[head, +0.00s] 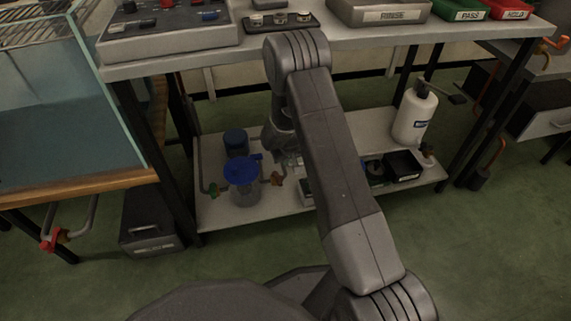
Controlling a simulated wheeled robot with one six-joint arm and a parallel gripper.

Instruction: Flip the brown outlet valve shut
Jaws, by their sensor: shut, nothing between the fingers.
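A clear cylinder with a blue lid (243,181) stands on the lower shelf, left of my arm. A brown outlet valve (277,179) sits on a short pipe at its right side. A green valve (213,190) sits on the pipe at its left side. My gripper (291,163) hangs from my wrist just above and right of the brown valve, partly hidden by my forearm. It is shut and empty. Whether it touches the valve cannot be told. The handle's exact angle is too small to read.
The lower shelf (215,218) also holds a dark blue container (236,142), a white bottle (414,113) and a black box (403,165). The worktop (350,38) overhangs the shelf. A glass tank (60,120) stands left.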

